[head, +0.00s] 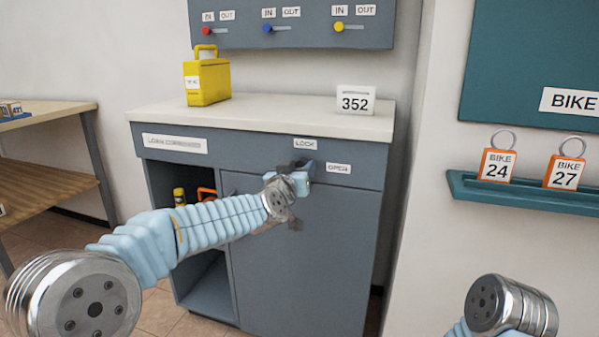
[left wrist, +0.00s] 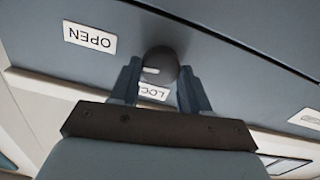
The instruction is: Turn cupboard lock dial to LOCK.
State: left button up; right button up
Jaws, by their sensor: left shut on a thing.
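The cupboard lock dial (left wrist: 163,62) is a dark round knob with a short white mark on its lower left in the left wrist view. My left gripper (left wrist: 160,84) is shut on the dial, one finger on each side. In the head view my left gripper (head: 301,170) is at the cupboard's upper front and hides most of the dial. The LOCK label (head: 305,144) is just above it and the OPEN label (head: 338,168) is to its right. In the wrist view the OPEN label (left wrist: 90,38) is upside down and the LOCK label (left wrist: 154,92) is partly hidden.
The grey cupboard (head: 310,260) has an open compartment at left. A yellow box (head: 207,82) and a 352 sign (head: 355,101) stand on its top. A switch panel (head: 300,38) hangs above. Bike tags (head: 497,165) sit on a shelf at right. My right arm shows at lower right, its gripper out of frame.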

pick_arm(q)
jog(key=shift+a+f+n+b, duration=0.15)
jog(key=shift+n+b, duration=1.15)
jog(key=shift+n, duration=2.75)
jog(key=shift+a+f+n+b, duration=0.1)
jog(key=shift+n+b, duration=1.2)
jog(key=shift+n, duration=2.75)
jog(key=o, duration=1)
jog(key=shift+o, duration=0.2)
jog(key=b+v, duration=0.2)
jog(key=v, duration=1.1)
jog(key=shift+s, duration=0.3)
